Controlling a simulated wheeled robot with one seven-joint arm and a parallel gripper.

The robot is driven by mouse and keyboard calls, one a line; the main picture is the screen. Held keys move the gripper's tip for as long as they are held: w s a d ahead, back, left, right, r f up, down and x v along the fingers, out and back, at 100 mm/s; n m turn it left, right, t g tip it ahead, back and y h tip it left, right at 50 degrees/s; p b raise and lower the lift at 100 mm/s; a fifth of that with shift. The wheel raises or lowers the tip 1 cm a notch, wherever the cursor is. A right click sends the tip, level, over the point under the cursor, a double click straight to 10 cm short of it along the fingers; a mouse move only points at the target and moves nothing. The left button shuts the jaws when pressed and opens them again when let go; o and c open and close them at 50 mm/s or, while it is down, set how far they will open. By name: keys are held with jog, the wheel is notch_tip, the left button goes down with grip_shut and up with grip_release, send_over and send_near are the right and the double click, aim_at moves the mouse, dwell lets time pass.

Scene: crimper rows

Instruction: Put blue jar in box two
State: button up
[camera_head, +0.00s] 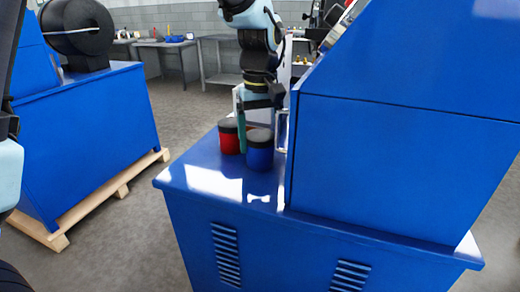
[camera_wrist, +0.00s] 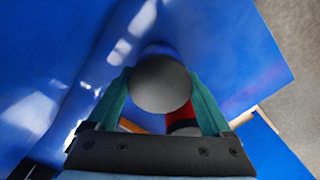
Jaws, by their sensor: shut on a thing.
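The blue jar (camera_head: 260,155) with its dark lid is at the blue machine's low ledge, upright. My gripper (camera_head: 259,137) reaches down from above with its green fingers around this jar. In the wrist view my gripper (camera_wrist: 160,86) is shut on the jar, one finger on each side of the round grey lid (camera_wrist: 160,84); a little of the blue side (camera_wrist: 158,48) shows past it. I cannot tell whether the jar touches the ledge. A red jar (camera_head: 229,138) stands close beside it on the left, partly hidden under the lid in the wrist view. I cannot make out box two.
The blue machine's tall housing (camera_head: 400,150) rises right beside the jars, with a pale frame (camera_head: 282,131) at its edge. Another blue machine (camera_head: 85,140) stands on a wooden pallet (camera_head: 122,190) at left. Grey floor (camera_head: 185,115) lies open between them; workbenches (camera_head: 165,44) stand behind.

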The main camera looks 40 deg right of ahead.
grip_shut()
jog(key=shift+r, duration=0.1)
